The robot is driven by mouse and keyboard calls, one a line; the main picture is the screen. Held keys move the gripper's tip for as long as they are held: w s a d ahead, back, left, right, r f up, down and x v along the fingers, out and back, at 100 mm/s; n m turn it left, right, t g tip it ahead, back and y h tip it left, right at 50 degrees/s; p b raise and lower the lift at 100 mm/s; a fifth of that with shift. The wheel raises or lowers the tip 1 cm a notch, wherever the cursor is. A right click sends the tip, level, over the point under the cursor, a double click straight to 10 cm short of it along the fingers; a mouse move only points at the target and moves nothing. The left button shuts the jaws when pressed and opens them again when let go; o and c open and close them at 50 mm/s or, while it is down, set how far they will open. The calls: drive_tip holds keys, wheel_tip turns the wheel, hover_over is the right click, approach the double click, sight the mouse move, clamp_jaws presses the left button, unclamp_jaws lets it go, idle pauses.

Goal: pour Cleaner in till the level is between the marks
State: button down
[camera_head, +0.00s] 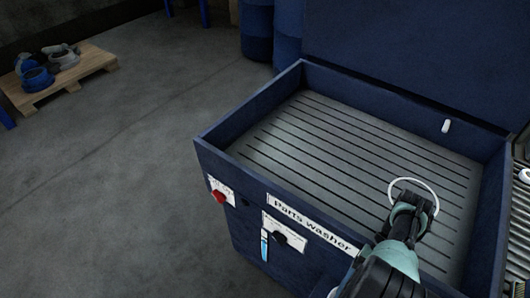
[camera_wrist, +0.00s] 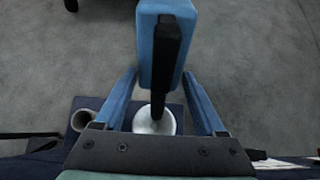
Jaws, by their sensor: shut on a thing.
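The parts washer (camera_head: 245,190) is a dark blue tub with a slatted grey grate inside. Its front carries a narrow sight gauge (camera_head: 265,246) with blue showing in it; the marks are too small to read. My gripper (camera_head: 411,200) is over the right front part of the tub, beside a thin white ring. In the wrist view my gripper (camera_wrist: 160,88) is shut on a blue container (camera_wrist: 150,50) with a black strip along it. I take this to be the Cleaner, but no label shows. The head view does not show the container clearly, and no stream is visible.
A pallet (camera_head: 75,75) with several blue and grey parts lies on the floor at the far left. Blue drums (camera_head: 258,30) stand behind the washer. A red knob (camera_head: 220,197) and a black knob (camera_head: 280,238) are on its front.

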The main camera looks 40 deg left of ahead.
drive_tip(key=shift+s, duration=0.1)
drive_tip(key=shift+s+r+p, duration=0.1)
drive_tip(key=shift+r+p, duration=0.2)
drive_tip(key=shift+p, duration=0.95)
drive_tip(key=t+p, duration=0.1)
drive_tip(key=p, duration=0.2)
drive_tip(key=shift+s+p, duration=0.2)
drive_tip(key=shift+p, duration=0.2)
drive_tip(key=p, duration=0.2)
drive_tip(key=t+p, duration=0.1)
drive_tip(key=p, duration=0.1)
drive_tip(key=shift+s+f+p, duration=0.25)
drive_tip(key=shift+p, duration=0.05)
drive_tip(key=shift+f+t+p, duration=0.4)
